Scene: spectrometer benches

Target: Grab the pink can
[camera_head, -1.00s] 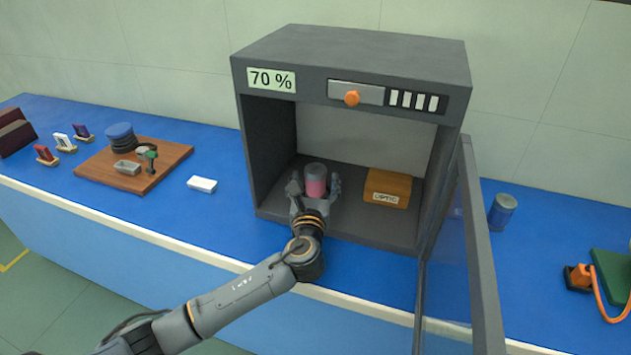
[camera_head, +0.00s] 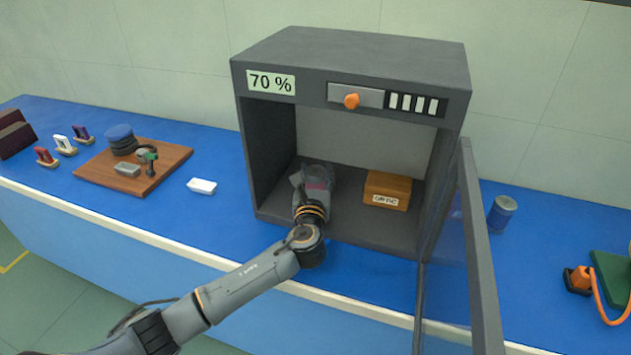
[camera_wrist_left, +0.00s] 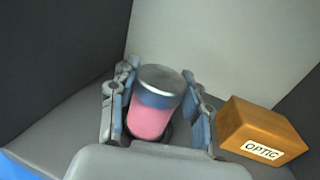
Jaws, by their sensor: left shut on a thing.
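The pink can (camera_wrist_left: 150,122) has a grey metal lid and a blue-grey band above its pink body. It stands, slightly tilted in the left wrist view, inside the open grey chamber. My left gripper (camera_wrist_left: 160,110) has one finger on each side of the can and is shut on it. My right gripper is not in view.
A wooden box marked OPTIC (camera_head: 387,190) sits right of the can; it also shows in the left wrist view (camera_wrist_left: 262,130). The chamber (camera_head: 350,55) has its glass door (camera_head: 470,250) swung open on the right. A blue-grey can (camera_head: 502,214) stands outside.

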